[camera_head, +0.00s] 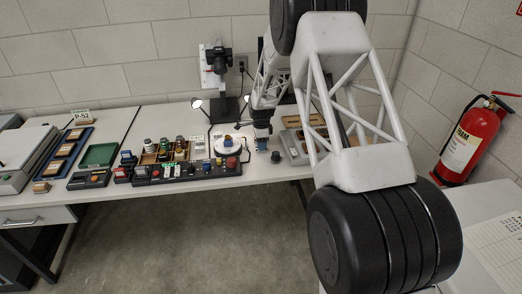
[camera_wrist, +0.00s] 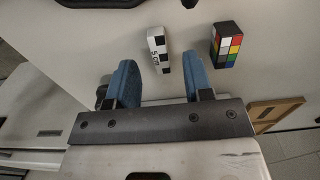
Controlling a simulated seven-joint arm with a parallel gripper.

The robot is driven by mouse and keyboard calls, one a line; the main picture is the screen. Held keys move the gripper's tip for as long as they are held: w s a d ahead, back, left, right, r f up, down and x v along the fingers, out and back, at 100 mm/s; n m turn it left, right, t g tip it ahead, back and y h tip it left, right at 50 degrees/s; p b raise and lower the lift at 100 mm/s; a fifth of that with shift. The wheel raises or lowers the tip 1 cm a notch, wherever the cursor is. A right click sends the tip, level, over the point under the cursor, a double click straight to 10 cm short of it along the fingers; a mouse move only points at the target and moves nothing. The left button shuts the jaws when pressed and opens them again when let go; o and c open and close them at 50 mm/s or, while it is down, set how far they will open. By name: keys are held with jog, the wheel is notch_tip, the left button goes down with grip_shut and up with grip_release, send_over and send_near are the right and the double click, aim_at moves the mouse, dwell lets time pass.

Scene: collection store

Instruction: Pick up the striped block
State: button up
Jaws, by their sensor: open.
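A small block with black and white bands and a "5 cm" marking (camera_wrist: 159,50) fits the striped block. I cannot make out the striped block there.
A block with coloured squares (camera_wrist: 226,45) lies right of the striped block. A fire extinguisher (camera_head: 470,140) is at the right.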

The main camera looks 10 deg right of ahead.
jog(key=shift+f, duration=1.1)
jog(key=shift+c, duration=0.3)
grip_shut()
